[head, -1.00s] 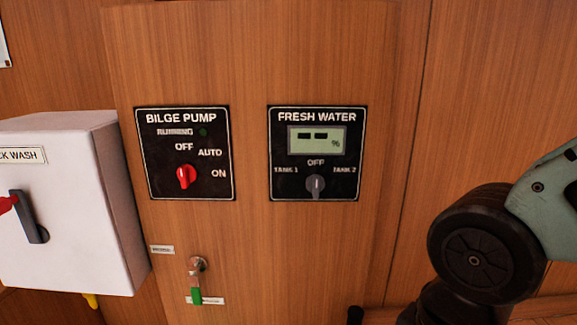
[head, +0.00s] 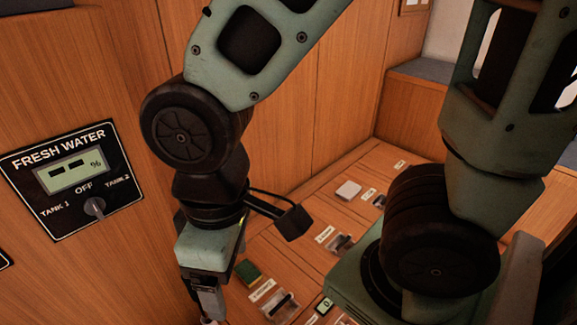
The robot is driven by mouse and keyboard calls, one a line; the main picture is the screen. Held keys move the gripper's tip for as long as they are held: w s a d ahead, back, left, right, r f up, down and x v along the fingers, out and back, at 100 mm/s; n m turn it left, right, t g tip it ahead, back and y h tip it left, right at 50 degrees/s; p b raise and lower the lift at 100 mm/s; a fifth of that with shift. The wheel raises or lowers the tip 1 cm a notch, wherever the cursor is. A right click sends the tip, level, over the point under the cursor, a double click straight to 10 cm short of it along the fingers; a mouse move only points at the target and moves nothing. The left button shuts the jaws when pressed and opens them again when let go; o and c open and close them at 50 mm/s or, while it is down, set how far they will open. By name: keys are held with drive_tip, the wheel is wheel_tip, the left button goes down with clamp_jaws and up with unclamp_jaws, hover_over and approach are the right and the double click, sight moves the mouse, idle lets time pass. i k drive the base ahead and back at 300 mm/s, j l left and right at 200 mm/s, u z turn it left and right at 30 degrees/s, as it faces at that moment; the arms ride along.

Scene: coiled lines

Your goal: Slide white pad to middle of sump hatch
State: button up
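The white pad (head: 348,190) lies flat on the wooden floor panels in the back part of the head view. The floor is divided by seams into hatches with small white labels. The labels are too small to read, so I cannot tell which hatch is the sump hatch. My gripper (head: 209,317) points down at the bottom edge of the view, left of and well apart from the white pad. Its fingertips are mostly cut off by the frame edge, so its opening is hidden.
A green pad (head: 248,272) lies on the floor right of my gripper. Dark latch-like fittings (head: 341,243) are set in the hatches. The fresh water panel (head: 72,178) is on the wall at left. A wooden bench (head: 412,110) stands at the back. My arm hides part of the floor.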

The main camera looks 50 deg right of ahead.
sight(347, 192)
drive_tip(key=l, duration=3.65)
drive_tip(key=k, duration=0.05)
